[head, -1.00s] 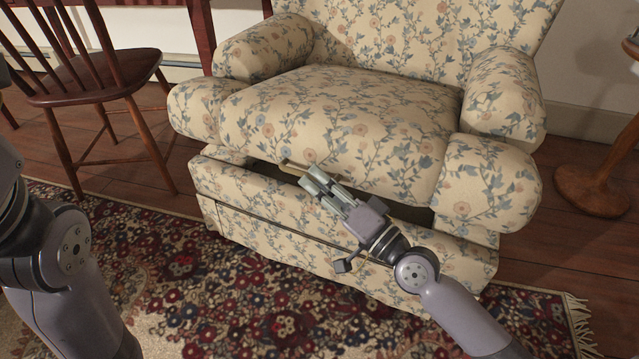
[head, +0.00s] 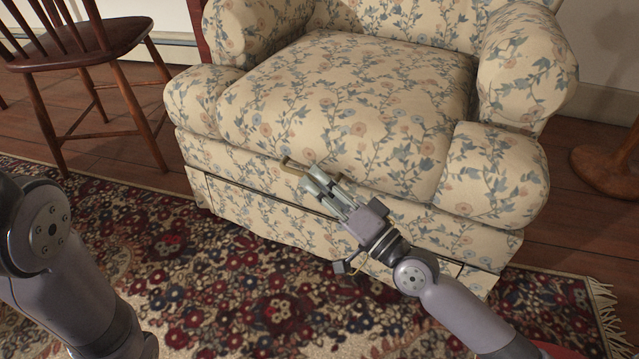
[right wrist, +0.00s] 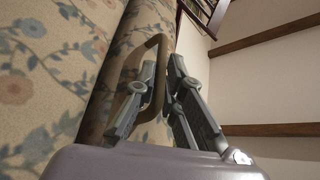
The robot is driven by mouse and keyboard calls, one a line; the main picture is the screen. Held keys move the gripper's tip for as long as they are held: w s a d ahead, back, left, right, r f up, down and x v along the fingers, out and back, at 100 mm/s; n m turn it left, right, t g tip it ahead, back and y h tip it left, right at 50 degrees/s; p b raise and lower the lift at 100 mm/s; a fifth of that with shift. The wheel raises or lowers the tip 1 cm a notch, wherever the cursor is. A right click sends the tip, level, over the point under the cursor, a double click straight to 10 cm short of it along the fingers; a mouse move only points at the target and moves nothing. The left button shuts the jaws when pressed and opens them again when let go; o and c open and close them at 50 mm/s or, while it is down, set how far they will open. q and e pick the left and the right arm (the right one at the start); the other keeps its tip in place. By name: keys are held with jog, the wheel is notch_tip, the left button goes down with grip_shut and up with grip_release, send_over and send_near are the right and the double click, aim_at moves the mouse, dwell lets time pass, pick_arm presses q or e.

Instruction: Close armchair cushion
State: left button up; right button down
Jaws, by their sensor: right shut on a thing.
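The floral armchair cushion (head: 350,105) lies level on the armchair seat, its front edge down close to the base panel (head: 275,205). A brass-coloured handle (head: 289,163) sticks out at the cushion's front edge. My right gripper (head: 312,172) is at the handle, in front of the armchair. In the right wrist view the handle (right wrist: 140,75) passes between the fingers of the right gripper (right wrist: 160,85), which is shut on it. My left arm shows at the left edge, but its gripper is out of view.
A dark wooden chair (head: 85,45) stands to the left of the armchair. A patterned rug (head: 215,280) covers the floor in front. A round wooden stand base (head: 610,160) is at the right.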

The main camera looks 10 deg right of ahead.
jog(key=shift+w+d+f, duration=0.15)
jog(key=shift+d+f, duration=0.05)
jog(key=shift+f, duration=0.35)
jog(key=c, duration=2)
grip_release()
jog(key=shift+f+h, duration=0.15)
jog(key=shift+h, duration=0.15)
jog(key=shift+o, duration=0.2)
jog(key=v, duration=1.2)
jog(key=shift+r, duration=0.25)
jog(key=shift+a, duration=0.1)
